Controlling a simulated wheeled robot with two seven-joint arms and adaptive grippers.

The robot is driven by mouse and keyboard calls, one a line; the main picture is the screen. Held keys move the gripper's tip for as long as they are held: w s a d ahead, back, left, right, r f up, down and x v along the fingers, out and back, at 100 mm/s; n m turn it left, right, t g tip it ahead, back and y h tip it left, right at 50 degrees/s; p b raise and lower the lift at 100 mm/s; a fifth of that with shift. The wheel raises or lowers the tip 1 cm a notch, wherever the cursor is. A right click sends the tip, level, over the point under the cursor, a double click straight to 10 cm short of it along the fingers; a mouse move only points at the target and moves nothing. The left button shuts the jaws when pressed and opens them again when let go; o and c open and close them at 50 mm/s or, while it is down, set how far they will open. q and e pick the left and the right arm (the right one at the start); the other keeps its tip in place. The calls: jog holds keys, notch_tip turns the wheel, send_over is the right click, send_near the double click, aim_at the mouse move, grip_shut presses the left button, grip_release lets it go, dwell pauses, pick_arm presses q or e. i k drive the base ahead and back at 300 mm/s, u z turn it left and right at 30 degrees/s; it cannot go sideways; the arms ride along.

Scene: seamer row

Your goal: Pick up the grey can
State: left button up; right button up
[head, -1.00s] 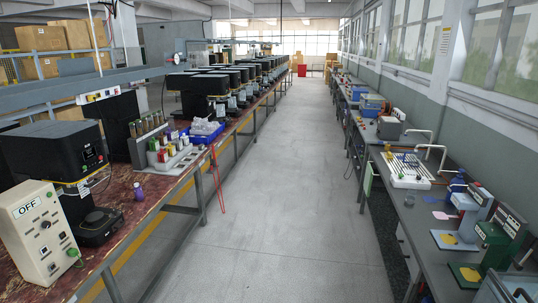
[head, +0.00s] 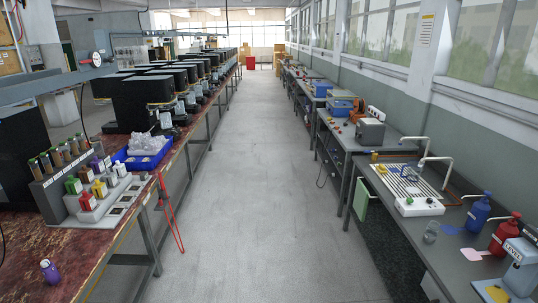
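I cannot clearly single out a grey can in the head view. A stepped holder (head: 88,212) on the left bench carries several small coloured cans, among them a green one (head: 73,185), a red one (head: 86,201) and a yellow one (head: 100,189). Small pale pieces (head: 113,179) stand at its right end, too small to identify. Neither of my grippers is in view.
A purple bottle (head: 49,271) stands near the front of the left bench (head: 25,240). A blue bin (head: 142,160) holds clear bags. On the right bench are blue (head: 478,211) and red (head: 505,234) bottles. The aisle floor (head: 255,190) is clear.

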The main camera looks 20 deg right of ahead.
aim_at(433, 228)
jog(key=z, duration=0.35)
jog(key=i, duration=1.95)
jog(key=z, duration=1.5)
jog(key=i, duration=1.65)
jog(key=z, duration=0.75)
